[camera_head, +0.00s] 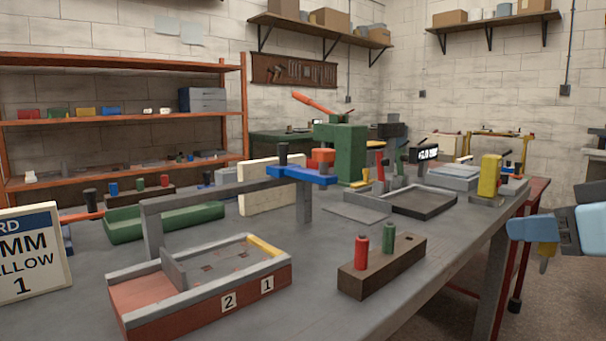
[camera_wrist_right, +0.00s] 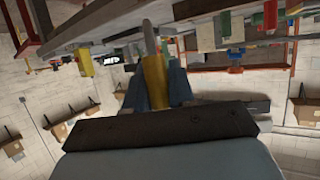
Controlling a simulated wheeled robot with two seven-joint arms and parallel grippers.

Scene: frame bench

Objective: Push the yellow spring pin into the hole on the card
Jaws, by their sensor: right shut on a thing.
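The yellow spring pin (camera_wrist_right: 154,80) is between the blue fingers of my right gripper (camera_wrist_right: 158,88) in the right wrist view, its grey shaft pointing away from the palm. In the head view my right gripper (camera_head: 532,229) is at the right, beyond the bench edge, with a bit of yellow (camera_head: 544,264) under it. The card (camera_head: 30,255) stands at the far left; its visible print includes "MM", "LLOW" and "1". A red and grey fixture (camera_head: 205,302) at the front has labels 2 and 1, a yellow edge strip and small dark holes. My left gripper is not in view.
A dark wooden block (camera_head: 383,268) holds a red and a green pin beside the fixture. A grey overhead bar (camera_head: 215,192) with a blue clamp stands behind the fixture. A green tray (camera_head: 165,222), a dark tray (camera_head: 425,202) and a yellow block (camera_head: 489,175) are farther back.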

